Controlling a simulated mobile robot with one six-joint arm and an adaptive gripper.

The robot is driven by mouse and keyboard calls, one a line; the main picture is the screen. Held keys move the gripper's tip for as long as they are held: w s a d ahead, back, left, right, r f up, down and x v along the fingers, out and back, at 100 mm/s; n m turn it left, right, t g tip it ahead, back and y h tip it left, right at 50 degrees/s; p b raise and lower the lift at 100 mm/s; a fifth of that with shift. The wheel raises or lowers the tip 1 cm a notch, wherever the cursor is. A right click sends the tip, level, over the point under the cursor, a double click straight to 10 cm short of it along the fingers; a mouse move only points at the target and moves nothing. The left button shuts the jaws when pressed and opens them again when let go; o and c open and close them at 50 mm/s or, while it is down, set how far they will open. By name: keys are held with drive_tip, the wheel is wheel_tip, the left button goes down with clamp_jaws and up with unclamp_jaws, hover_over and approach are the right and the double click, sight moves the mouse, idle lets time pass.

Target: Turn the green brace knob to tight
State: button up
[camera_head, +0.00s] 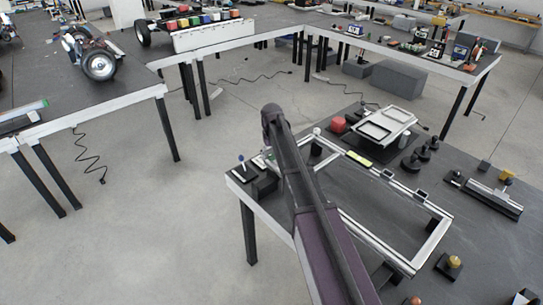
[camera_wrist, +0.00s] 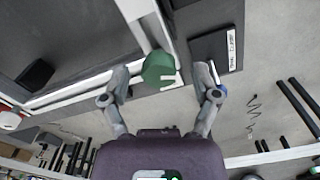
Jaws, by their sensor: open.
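The green brace knob (camera_wrist: 158,68) shows in the wrist view at the corner of a pale metal frame (camera_wrist: 85,86). A white mark runs along its lower right edge. My gripper (camera_wrist: 161,84) is open, with one finger on each side of the knob and gaps showing between them and it. I cannot tell how deep the fingers reach around it. In the head view my arm covers this corner of the frame (camera_head: 378,238), and neither the knob nor the fingertips can be made out.
A dark plate with a white label (camera_wrist: 231,49) lies right of the knob; its text is too small to read. A blue-topped post (camera_head: 241,158) stands near the table corner.

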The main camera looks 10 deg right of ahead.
clamp_jaws()
